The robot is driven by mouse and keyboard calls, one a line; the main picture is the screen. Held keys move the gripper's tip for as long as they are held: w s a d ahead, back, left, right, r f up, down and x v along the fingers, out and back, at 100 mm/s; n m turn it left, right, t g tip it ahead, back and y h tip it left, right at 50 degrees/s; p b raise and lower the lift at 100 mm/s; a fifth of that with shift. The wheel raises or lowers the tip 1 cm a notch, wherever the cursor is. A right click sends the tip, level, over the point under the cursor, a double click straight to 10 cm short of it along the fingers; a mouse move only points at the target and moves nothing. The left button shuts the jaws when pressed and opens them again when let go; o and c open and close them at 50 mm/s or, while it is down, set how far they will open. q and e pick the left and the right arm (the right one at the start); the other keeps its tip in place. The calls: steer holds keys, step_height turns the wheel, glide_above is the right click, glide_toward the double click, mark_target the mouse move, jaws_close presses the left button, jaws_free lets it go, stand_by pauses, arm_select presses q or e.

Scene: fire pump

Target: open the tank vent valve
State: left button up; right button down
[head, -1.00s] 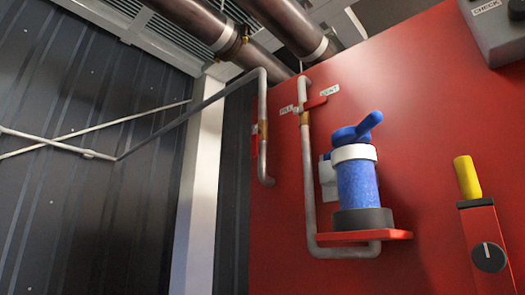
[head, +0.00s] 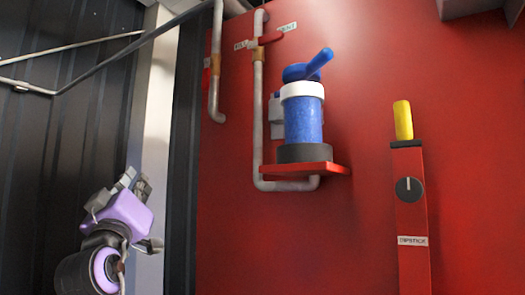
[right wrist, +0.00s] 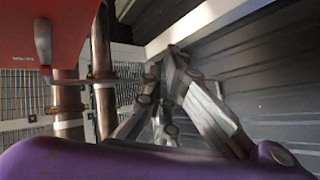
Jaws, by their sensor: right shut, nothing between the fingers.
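The vent valve's red lever (head: 270,38) sits on a thin grey vertical pipe (head: 258,105) on the red panel, at the top of the head view. The lever points right, across the pipe, toward the VENT label (head: 287,27). A FILL label (head: 241,45) is left of the pipe. My right gripper (head: 128,181), with a purple body, is low at the left, in front of the dark wall and white post, well apart from the valve. Its fingers are together and empty; they also show in the right wrist view (right wrist: 168,68). My left gripper is out of view.
A blue cylinder (head: 303,122) with a blue lever stands on a red shelf (head: 315,168) below the valve. A second pipe (head: 214,95) with a red handle is to its left. A yellow-topped dipstick (head: 403,120) is at right. The red panel (head: 355,235) is bare between.

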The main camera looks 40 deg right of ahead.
mark_target(265, 40)
steer(key=s+d+r+m+g+h, duration=0.1)
steer(key=s+r+m+g+h, duration=0.2)
steer(key=s+r, duration=0.45)
steer(key=s+d+r+m+g+h, duration=0.1)
steer(key=s+r+m+h, duration=0.3)
steer(key=r, duration=0.6)
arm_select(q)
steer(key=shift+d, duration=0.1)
arm_select(e)
steer(key=s+d+r+m+g+h, duration=0.1)
steer(key=s+r+m+g, duration=0.3)
steer(key=s, duration=0.4)
steer(key=s+d+r+m+g+h, duration=0.1)
steer(key=s+r+m+g+h, duration=0.2)
steer(key=s+r+m+g, duration=0.2)
steer(key=s+r+g, duration=0.1)
steer(key=s+r, duration=0.2)
steer(key=s, duration=0.1)
steer(key=shift+s+d+r+h, duration=0.2)
steer(key=shift+d+r+h, duration=0.1)
steer(key=shift+d+h, duration=0.1)
